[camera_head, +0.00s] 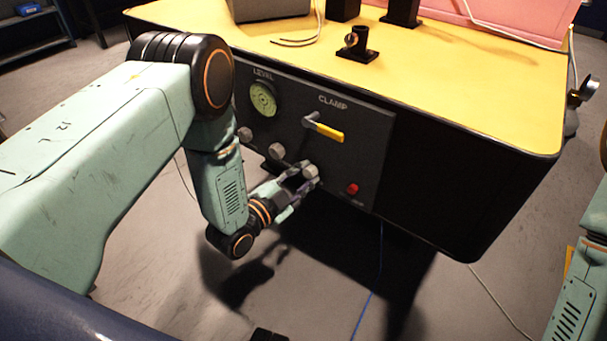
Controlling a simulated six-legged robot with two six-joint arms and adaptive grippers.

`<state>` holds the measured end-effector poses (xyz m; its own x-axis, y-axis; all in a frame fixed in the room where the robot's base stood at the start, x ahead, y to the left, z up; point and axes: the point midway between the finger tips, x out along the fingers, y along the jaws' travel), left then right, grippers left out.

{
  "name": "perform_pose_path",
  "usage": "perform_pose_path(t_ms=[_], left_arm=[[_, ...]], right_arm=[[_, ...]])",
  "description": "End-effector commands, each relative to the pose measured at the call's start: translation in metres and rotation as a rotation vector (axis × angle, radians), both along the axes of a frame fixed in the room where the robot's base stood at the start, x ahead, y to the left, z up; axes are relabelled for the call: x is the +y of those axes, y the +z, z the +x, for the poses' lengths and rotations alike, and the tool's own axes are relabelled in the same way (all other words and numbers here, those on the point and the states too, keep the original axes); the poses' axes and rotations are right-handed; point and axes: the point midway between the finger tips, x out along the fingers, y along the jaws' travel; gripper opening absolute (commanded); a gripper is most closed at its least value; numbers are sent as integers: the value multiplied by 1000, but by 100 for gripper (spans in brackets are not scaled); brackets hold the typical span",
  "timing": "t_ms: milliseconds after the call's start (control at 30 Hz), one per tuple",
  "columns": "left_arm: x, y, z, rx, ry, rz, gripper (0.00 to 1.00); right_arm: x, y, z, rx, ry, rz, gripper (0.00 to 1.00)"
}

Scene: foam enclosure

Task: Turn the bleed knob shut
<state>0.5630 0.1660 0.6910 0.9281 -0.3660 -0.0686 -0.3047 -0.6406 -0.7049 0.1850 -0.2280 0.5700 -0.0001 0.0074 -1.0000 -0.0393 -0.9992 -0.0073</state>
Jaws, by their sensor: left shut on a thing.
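A dark control panel (362,150) on the side of the yellow-topped table carries a row of grey knobs. The left knob (245,134) and the middle knob (277,151) are free. My left gripper (303,180) is shut on the rightmost knob (311,172), with its fingers on either side of it. The knob's label is hidden or too small to read, so I cannot confirm that it is the bleed knob. My right gripper is out of view; only part of my right arm shows at the right edge.
Above the knobs are a round green LEVEL gauge (263,98) and a yellow CLAMP lever (326,130). A red button (352,189) sits to the right of the gripped knob. A black bracket (358,46) stands on the yellow tabletop (470,88). A blue cable (371,292) hangs below.

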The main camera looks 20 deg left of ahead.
Motion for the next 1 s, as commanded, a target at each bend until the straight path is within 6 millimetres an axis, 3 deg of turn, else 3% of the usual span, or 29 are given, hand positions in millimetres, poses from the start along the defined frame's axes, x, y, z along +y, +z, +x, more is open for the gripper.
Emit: perform_pose_path(t_ms=[367, 400, 600, 1000], left_arm=[[0, -1, 0, 0, 1, 3, 0], [0, -1, 0, 0, 1, 3, 32], [0, 0, 0, 0, 0, 3, 48], [2, 0, -3, 1, 1, 2, 52]], right_arm=[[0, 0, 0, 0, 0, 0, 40], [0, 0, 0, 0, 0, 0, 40], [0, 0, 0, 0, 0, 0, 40], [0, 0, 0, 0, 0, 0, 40]])
